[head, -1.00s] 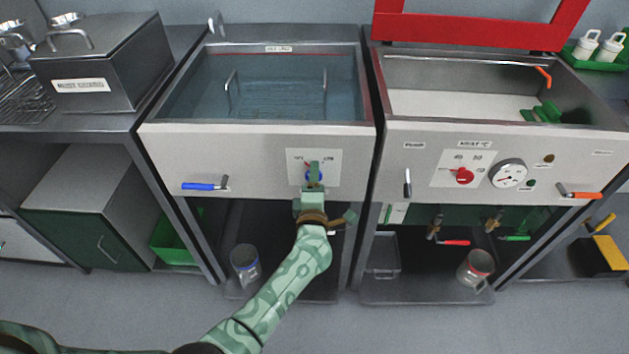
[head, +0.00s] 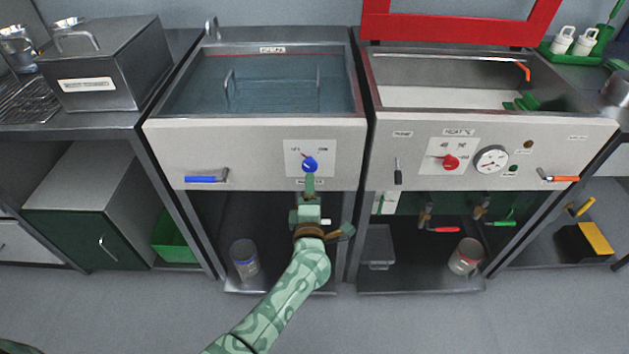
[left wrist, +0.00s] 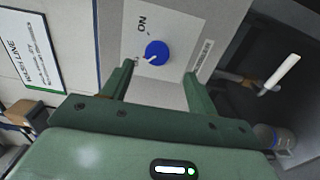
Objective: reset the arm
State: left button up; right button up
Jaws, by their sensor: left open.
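My left gripper (head: 309,186) is in front of the left basin's front panel, just below a blue knob (head: 309,164). In the left wrist view the gripper (left wrist: 158,82) is open, and the blue knob (left wrist: 156,52) shows beyond and between its two green fingers. The fingers do not appear to touch the knob. Nothing is held. My right gripper is in neither view.
A water-filled basin (head: 180,128) stands at left, with a blue lever (head: 205,179) on its front. The right basin (head: 560,128) has a red knob (head: 450,162) and a gauge (head: 491,159). Jars (head: 244,258) (head: 465,256) stand on the lower shelves. The grey floor in front is clear.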

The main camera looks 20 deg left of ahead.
pick_arm(q)
jog(key=shift+s, duration=0.1)
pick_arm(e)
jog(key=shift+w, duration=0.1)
pick_arm(q)
jog(key=s+d+f+m+g+h, duration=0.2)
jog(key=s+d+f+m+h, duration=0.15)
jog(key=f+m, duration=0.3)
jog(key=s+d+f+m+g+h, duration=0.1)
jog(key=s+d+f+m+h, duration=0.1)
jog(key=f+m+h, duration=0.35)
jog(key=s+a+f+m+g+y+p, duration=0.25)
jog(key=s+f+m+g, duration=0.45)
jog(key=s+f, duration=0.95)
jog(key=s+a+f+m+g, duration=0.2)
jog(key=s+a, duration=0.2)
jog(key=s, duration=0.9)
jog(key=s+a+f+m+g+y+p, duration=0.1)
jog(key=s+a+f+m+g, duration=0.1)
jog(key=s, duration=1.1)
jog(key=s+a+f+m+g, duration=0.2)
jog(key=s+a, duration=0.4)
jog(key=s, duration=0.7)
jog(key=shift+g, duration=0.7)
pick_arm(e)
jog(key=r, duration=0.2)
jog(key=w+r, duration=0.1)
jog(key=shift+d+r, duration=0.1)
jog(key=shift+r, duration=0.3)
